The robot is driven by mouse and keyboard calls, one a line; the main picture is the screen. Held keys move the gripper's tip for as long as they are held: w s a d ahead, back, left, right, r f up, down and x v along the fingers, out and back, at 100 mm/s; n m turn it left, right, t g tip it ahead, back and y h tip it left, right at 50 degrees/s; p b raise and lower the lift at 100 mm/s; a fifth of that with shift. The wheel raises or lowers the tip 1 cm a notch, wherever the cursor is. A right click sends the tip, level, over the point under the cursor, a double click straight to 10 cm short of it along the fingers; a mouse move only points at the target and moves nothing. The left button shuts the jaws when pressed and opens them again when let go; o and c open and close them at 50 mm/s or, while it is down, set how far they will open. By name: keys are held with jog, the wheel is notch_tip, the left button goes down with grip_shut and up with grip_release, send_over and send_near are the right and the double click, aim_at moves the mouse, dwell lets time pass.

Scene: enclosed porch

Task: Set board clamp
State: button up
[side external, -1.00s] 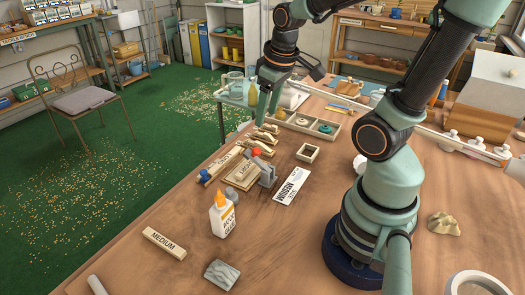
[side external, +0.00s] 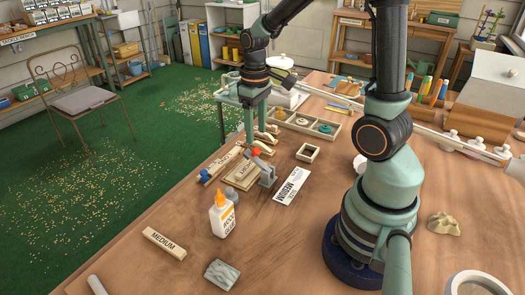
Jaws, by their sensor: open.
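My gripper (side external: 255,133) is open and points straight down, its fingertips low over a cluster of wooden clamps (side external: 267,139) near the table's left edge. It hides part of them, and I cannot tell whether it touches any. A grey clamp-like bracket (side external: 267,176) with a red knob (side external: 256,152) stands just in front. It is beside a small wooden board marked LIGHT (side external: 241,174). A longer labelled board (side external: 222,164) with a blue knob (side external: 204,175) lies to the left.
A white MEDIUM card (side external: 292,187) and a small open box (side external: 308,153) are to the right. A divided tray (side external: 335,138) is behind.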

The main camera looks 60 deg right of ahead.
aim_at(256, 150)
jog(key=shift+f, duration=2.7)
grip_shut()
jog(key=shift+r, duration=0.1)
